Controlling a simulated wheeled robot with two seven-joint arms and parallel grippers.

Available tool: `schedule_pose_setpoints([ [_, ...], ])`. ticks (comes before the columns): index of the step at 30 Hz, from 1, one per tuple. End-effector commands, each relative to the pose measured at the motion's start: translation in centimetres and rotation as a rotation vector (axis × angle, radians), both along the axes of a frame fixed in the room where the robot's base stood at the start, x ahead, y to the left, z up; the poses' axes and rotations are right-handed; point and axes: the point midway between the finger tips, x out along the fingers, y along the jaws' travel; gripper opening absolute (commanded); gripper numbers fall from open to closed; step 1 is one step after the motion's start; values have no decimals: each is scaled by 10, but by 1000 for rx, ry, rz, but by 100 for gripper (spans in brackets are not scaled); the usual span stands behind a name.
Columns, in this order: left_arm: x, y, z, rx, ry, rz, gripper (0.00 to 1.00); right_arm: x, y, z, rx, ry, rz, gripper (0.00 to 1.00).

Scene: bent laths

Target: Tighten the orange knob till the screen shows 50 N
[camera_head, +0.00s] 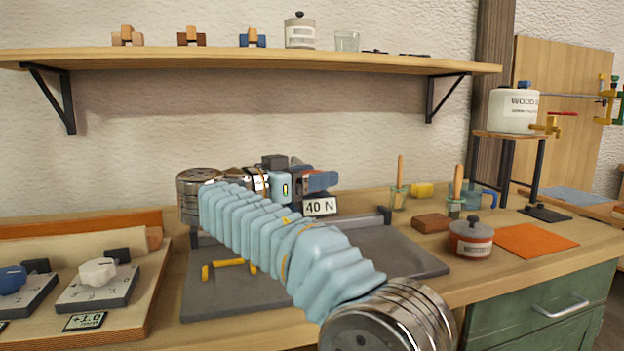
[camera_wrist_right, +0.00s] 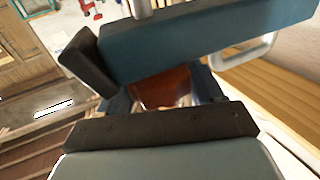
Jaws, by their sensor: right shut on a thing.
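The screen (camera_head: 320,206) reads 40 N and stands at the back of the dark grey base plate (camera_head: 400,265). My right gripper (camera_head: 322,181) is just above and behind the screen in the head view, reached by my sleeved right arm. In the right wrist view its jaws are shut on an orange-brown piece (camera_wrist_right: 165,88), which looks like the orange knob in shade. In the head view the knob cannot be made out behind the gripper. How the knob sits on its screw is hidden. My left gripper is not in view.
My right arm crosses in front of the base plate. At left are a white dial (camera_head: 98,271) and a blue dial (camera_head: 12,279). At right are a lidded pot (camera_head: 471,239), a brown block (camera_head: 431,223) and an orange mat (camera_head: 540,242). A shelf (camera_head: 230,57) hangs above.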

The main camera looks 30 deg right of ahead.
Motion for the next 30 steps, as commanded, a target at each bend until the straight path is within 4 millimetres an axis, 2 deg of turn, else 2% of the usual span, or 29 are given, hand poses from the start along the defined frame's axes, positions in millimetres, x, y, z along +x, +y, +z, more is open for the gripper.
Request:
schedule_pose_setpoints([
  [6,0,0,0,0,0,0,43,0,0,0,1,1,0,35],
  [7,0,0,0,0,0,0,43,0,0,0,1,0,1,69],
  [8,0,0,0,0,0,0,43,0,0,0,1,0,1,70],
  [16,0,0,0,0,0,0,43,0,1,0,1,0,2,70],
  [20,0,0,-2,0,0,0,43,-1,13,-1,0,0,5,70],
  [23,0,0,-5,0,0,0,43,-3,32,-2,0,0,6,70],
  [30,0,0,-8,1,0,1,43,-11,91,-1,-1,0,5,70],
])
